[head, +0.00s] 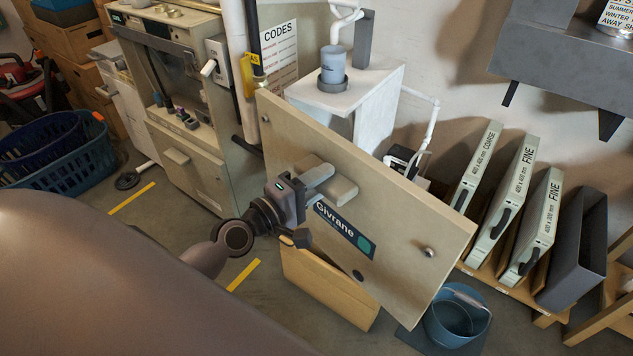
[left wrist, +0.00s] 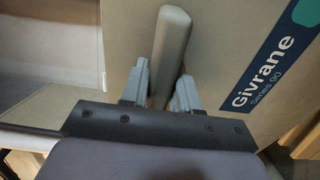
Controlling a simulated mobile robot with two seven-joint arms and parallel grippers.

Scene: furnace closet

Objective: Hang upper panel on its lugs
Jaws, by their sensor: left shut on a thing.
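The upper panel (head: 390,205) is a large beige sheet with a dark "Givrane" label, tilted in the middle of the head view. My left gripper (head: 312,189) is shut on the panel's grey bar handle (head: 341,190). The left wrist view shows the fingers (left wrist: 162,82) on both sides of the handle, close to the panel (left wrist: 225,50). The beige furnace cabinet (head: 232,165) stands to the left, its upper front open. The panel is apart from the cabinet's opening. I cannot make out the lugs. My right gripper is not in view.
A white box unit (head: 376,90) with a pipe stands behind the panel. Several filters (head: 503,205) stand in a rack at the right. A blue basket (head: 85,165) sits at far left.

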